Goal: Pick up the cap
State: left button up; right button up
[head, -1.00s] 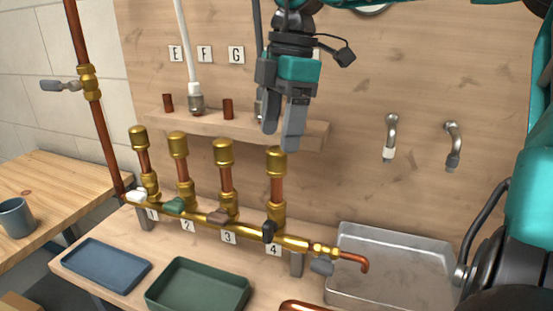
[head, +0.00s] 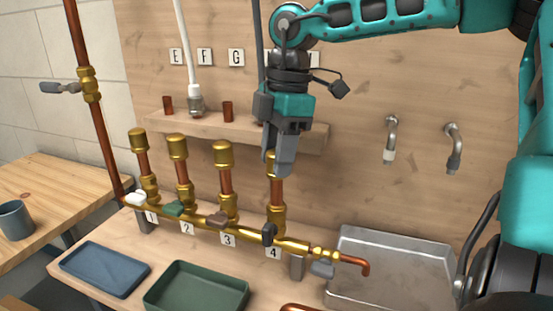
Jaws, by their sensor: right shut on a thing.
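Several short copper risers stand on the brass manifold (head: 258,237), numbered 1 to 4, each topped by a brass cap. The caps on riser 1 (head: 138,138), riser 2 (head: 177,147) and riser 3 (head: 223,153) are in plain view. My right gripper (head: 278,168) points down over riser 4 (head: 275,191), with its fingers around the cap (head: 271,157) there. It is shut on that cap, which the fingers mostly hide. The cap is at the top of the riser; I cannot tell whether it still touches it. My left gripper is not in view.
A wooden shelf (head: 170,127) with hoses and copper stubs runs behind the risers. A blue tray (head: 105,268), a green tray (head: 197,287) and a metal tray (head: 390,266) lie in front and to the right. Valve handles line the manifold.

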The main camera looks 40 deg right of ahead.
jog(key=c, duration=0.4)
jog(key=shift+r, duration=0.15)
pick_arm(q)
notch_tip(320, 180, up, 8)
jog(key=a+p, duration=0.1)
jog(key=p, duration=0.9)
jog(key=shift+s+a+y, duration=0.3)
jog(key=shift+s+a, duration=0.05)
pick_arm(e)
jog(key=shift+r, duration=16.1)
